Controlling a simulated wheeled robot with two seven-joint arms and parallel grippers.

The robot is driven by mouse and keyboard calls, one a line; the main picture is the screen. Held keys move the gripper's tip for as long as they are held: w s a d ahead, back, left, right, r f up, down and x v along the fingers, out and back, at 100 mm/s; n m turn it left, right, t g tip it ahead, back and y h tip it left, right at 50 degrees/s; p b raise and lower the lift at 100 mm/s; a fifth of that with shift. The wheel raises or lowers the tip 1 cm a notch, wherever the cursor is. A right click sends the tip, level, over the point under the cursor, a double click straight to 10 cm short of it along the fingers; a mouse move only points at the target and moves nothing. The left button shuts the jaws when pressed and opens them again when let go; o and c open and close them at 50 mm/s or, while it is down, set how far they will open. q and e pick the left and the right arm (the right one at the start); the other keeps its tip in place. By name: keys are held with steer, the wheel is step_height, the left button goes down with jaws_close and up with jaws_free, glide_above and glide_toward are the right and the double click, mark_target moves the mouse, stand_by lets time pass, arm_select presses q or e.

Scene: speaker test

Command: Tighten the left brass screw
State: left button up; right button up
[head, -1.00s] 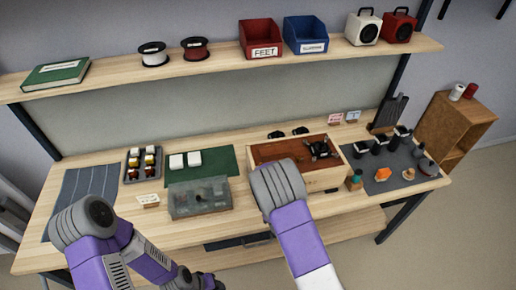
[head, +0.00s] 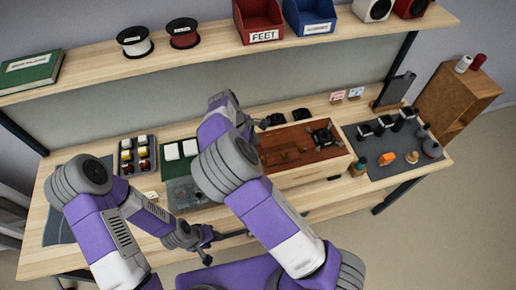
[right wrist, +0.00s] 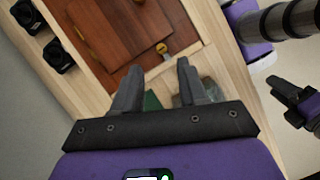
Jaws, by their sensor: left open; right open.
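The wooden speaker box (head: 312,172) with a red-brown panel (head: 290,146) is at the middle right of the table. In the right wrist view, a brass screw (right wrist: 162,48) sits near the panel's lower edge, just beyond my right gripper (right wrist: 157,80). That gripper is open and empty, with its fingers apart from the screw.
A dark clamp-like part (head: 322,136) stands on the panel's right side. A grey mat (head: 395,150) with several parts is at the right. A parts tray (head: 138,154) is at the left. A shelf (head: 215,58) spans the back.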

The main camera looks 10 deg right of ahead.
mark_target(262, 158)
steer(key=x, duration=0.4)
steer(key=shift+s+d, duration=0.1)
steer(key=shift+s, duration=0.2)
steer(key=shift+d+f, duration=0.2)
steer(key=shift+f, duration=0.35)
jaws_close()
